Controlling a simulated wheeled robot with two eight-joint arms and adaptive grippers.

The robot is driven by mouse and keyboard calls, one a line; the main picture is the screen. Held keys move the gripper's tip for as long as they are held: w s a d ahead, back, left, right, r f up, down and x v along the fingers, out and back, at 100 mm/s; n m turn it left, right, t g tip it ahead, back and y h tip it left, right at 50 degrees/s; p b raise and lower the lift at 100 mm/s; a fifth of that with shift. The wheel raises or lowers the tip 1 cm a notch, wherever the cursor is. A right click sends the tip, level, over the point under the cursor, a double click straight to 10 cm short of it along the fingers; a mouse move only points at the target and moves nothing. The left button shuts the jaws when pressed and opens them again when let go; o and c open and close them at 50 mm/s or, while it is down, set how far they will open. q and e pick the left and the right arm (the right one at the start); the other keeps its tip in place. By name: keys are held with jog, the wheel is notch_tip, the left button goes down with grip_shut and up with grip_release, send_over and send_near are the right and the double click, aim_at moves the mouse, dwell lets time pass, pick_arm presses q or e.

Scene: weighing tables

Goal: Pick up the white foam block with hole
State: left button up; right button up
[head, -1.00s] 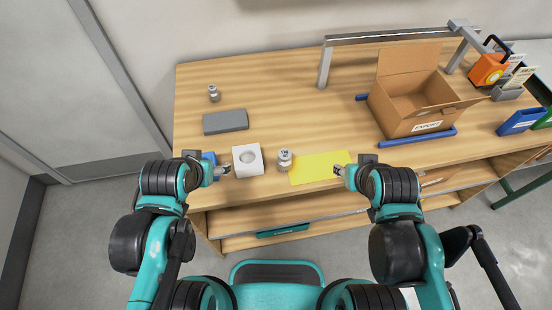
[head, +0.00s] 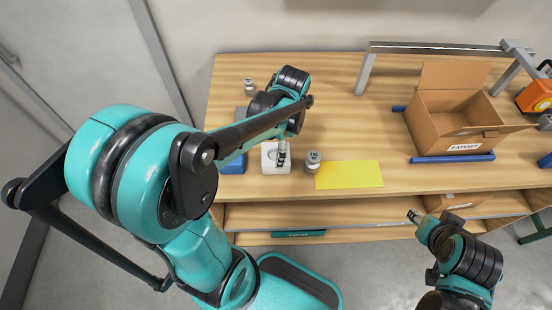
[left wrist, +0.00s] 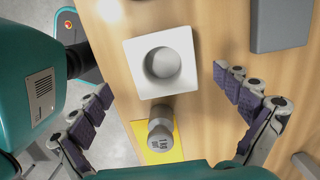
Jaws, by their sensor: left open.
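The white foam block (head: 270,163) with a round hole lies on the wooden table near its front edge. In the left wrist view the block (left wrist: 184,84) shows between my spread fingers, a little beyond their tips, with its hole facing the camera. My left gripper (head: 282,155) is above the block in the head view; its fingers (left wrist: 165,88) are apart with nothing between them. Whether they touch the block cannot be told. My right gripper (head: 414,217) is in front of the table, at the lower right, well away from the block; its jaw state is too small to tell.
A metal weight (head: 313,162) stands close to the block's right, beside a yellow sheet (head: 349,175). A blue item (head: 233,166) lies to its left, and a grey slab (left wrist: 280,25) is nearby. Another weight (head: 249,86) stands farther back. An open cardboard box (head: 447,130) is at the right.

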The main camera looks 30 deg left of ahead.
aim_at(275, 158)
pick_arm(q)
jog(key=f+b, duration=0.1)
jog(key=f, duration=0.1)
jog(key=f+b, duration=0.1)
jog(key=f, duration=0.1)
jog(key=f+b, duration=0.1)
jog(key=f, duration=0.1)
jog(key=shift+a+f, duration=0.4)
jog(key=shift+r, duration=0.1)
jog(key=shift+c, duration=0.3)
jog(key=c, duration=0.9)
